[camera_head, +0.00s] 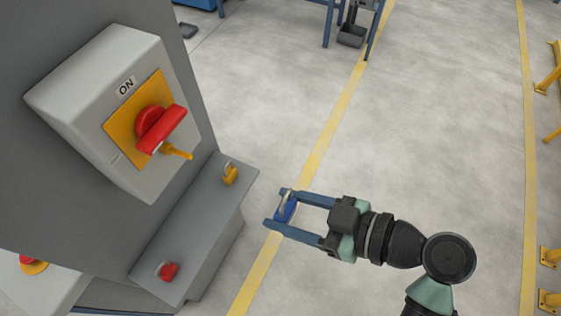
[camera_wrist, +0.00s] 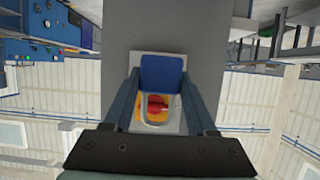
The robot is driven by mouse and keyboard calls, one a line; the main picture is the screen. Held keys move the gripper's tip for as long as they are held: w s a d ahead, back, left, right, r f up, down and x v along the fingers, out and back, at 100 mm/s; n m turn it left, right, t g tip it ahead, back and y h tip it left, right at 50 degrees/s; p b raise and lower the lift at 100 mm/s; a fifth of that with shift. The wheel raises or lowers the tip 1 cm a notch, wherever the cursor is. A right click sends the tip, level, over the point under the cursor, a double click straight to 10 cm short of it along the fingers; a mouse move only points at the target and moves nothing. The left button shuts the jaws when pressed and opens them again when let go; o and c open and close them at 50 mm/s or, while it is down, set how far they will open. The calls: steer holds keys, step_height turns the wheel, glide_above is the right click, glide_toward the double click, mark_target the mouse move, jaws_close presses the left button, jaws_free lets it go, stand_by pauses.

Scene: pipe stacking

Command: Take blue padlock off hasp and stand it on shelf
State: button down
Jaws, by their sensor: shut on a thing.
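The blue padlock (camera_head: 287,211) is between the fingers of my gripper (camera_head: 277,208), which is shut on it. It is in the air to the right of the grey shelf (camera_head: 197,232), apart from it. In the wrist view the blue padlock body (camera_wrist: 162,73) is between the two fingers of my gripper (camera_wrist: 162,78), with its pale shackle extending below the body in the picture. The orange hasp (camera_head: 178,153) sticks out beside the red rotary handle (camera_head: 160,130) on the grey switch box. No padlock shows on the hasp.
The grey switch box (camera_head: 82,95) juts out above the shelf. Open floor lies to the right.

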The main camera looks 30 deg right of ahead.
steer(key=shift+s+d+p, duration=0.15)
steer(key=shift+s+d, duration=0.65)
steer(key=shift+s, duration=0.3)
steer(key=shift+s+d+p, duration=0.15)
steer(key=shift+s+d, duration=0.6)
steer(key=shift+s, duration=0.3)
